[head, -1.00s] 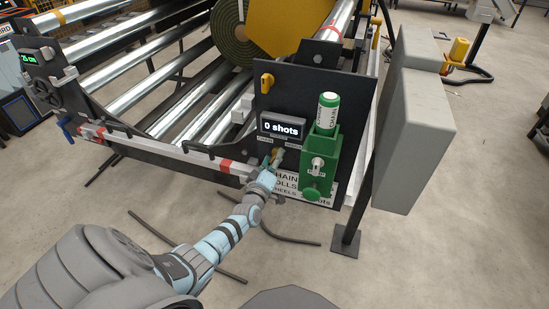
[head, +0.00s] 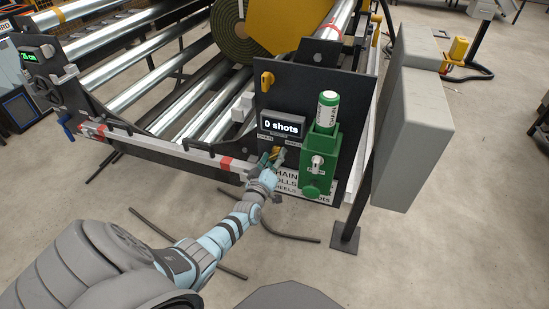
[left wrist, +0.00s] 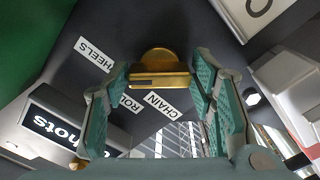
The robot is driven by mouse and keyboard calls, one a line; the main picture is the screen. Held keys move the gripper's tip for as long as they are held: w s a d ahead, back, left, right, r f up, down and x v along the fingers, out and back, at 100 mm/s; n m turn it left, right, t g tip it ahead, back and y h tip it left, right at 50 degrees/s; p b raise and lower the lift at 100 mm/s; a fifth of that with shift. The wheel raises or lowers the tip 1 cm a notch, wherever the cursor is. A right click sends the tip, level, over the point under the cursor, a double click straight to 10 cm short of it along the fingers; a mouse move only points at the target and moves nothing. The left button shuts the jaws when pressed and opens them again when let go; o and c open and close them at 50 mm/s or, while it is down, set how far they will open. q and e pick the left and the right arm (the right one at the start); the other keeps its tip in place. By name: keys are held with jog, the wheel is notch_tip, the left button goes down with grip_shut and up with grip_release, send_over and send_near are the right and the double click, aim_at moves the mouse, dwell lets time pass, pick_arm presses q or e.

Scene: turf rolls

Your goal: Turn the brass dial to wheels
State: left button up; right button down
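The brass dial (left wrist: 158,70) shows in the left wrist view on the dark panel, between the two green-padded fingers of my left gripper (left wrist: 160,100). The fingers stand apart on either side of it, with gaps visible; contact is not clear. White labels read WHEELS (left wrist: 93,54), ROLLS, partly hidden by a finger, and CHAIN (left wrist: 160,103). I cannot tell which label the dial points to. In the head view my left gripper (head: 274,159) is at the panel below the display and mostly covers the dial. My right gripper is not in view.
The display (head: 282,126) reads "0 shots". A green holder (head: 319,160) with a green canister (head: 327,112) stands close right of the gripper. A white rail (head: 200,154) runs left. A grey box (head: 410,140) stands at right.

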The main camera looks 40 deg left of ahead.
pick_arm(q)
jog(key=shift+o, duration=1)
jog(key=shift+s, duration=0.15)
jog(key=v, duration=1.1)
jog(key=shift+s+d, duration=0.2)
jog(key=shift+s, duration=0.15)
